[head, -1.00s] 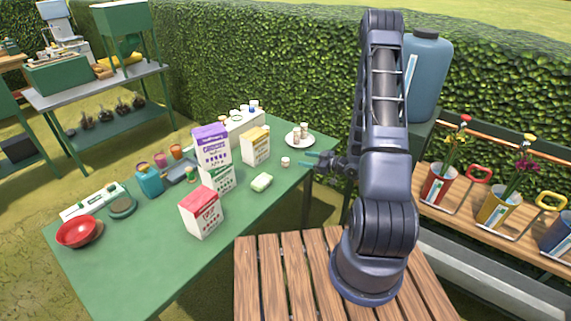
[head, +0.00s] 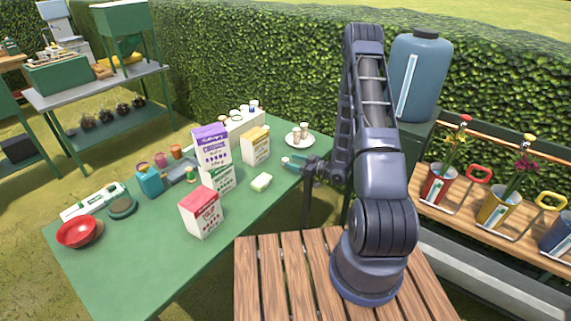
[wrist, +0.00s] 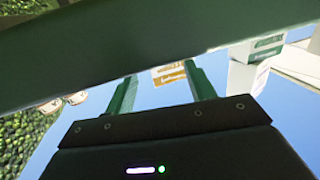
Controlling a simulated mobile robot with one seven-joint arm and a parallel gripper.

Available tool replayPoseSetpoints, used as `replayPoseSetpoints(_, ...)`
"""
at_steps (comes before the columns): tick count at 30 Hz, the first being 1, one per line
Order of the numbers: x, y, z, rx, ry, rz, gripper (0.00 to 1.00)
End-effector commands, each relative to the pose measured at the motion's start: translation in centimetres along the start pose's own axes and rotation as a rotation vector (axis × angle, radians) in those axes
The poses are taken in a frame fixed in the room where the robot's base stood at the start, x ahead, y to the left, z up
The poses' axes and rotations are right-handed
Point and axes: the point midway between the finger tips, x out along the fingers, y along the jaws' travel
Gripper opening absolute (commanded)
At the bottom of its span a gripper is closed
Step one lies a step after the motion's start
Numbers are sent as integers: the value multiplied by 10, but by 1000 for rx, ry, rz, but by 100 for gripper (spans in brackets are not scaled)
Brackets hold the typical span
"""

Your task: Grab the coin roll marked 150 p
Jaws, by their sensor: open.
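Two pale coin rolls (head: 304,131) stand on a white plate (head: 299,141) at the table's far right. A dark green band close to the lens hides much of that view.
A blue canister (head: 420,80) stands behind my arm.

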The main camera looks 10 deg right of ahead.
Motion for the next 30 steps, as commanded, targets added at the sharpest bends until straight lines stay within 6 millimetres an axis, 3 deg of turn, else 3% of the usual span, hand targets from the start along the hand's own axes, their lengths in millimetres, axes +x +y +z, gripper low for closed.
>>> replayPoseSetpoints(9, 40, 3, 6, -2, 1, -2, 55)
replayPoseSetpoints(17, 45, 3, 6, -1, 1, 0, 55)
replayPoseSetpoints(18, 45, 3, 6, -1, 1, 0, 53)
replayPoseSetpoints(25, 45, 3, 6, -1, 0, 0, 7)
replayPoseSetpoints(30, 45, 3, 6, -1, 1, 0, 4)
